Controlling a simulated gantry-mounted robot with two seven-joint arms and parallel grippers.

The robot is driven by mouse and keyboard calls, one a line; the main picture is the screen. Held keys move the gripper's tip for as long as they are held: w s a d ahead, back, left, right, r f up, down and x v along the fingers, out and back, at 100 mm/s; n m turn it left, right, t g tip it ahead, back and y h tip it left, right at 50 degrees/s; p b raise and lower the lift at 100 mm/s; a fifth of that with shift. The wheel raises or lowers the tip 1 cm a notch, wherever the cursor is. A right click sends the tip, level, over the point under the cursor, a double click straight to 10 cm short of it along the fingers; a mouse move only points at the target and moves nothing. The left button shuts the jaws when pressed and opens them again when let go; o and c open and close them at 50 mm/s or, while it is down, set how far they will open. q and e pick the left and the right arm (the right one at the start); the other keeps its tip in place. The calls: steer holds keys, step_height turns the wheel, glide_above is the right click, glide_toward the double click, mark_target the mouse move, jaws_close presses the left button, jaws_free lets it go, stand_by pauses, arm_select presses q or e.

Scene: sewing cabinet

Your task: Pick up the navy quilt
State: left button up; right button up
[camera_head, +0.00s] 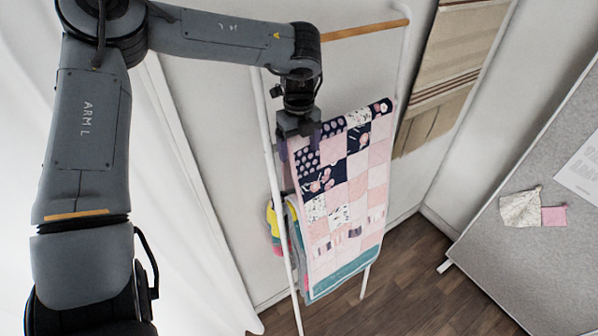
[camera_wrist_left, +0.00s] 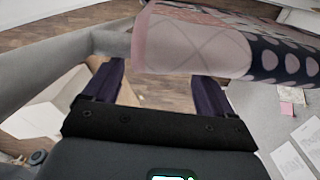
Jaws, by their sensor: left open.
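The navy quilt (camera_head: 335,200) is a patchwork of navy, pink and white squares. It hangs folded over a rung of a white ladder rack (camera_head: 270,160). My left gripper (camera_head: 300,138) is at the upper left end of the quilt's fold. In the left wrist view the gripper's two dark fingers (camera_wrist_left: 157,78) are apart. My right gripper is not in view.
A beige striped textile (camera_head: 440,75) hangs on the wall. A grey board (camera_head: 540,265) stands at the right. The wooden floor (camera_head: 425,275) is clear.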

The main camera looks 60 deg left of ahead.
arm_select(q)
steer(key=shift+f+b, duration=0.8)
steer(key=shift+f, duration=1.05)
steer(key=shift+f, duration=0.2)
steer(key=shift+f+b, duration=0.45)
steer(key=shift+f, duration=0.05)
steer(key=shift+r, duration=0.1)
steer(key=shift+c, duration=0.6)
jaws_close()
step_height(320, 180, up, 12)
steer(key=p, duration=0.9)
steer(key=shift+p, duration=0.35)
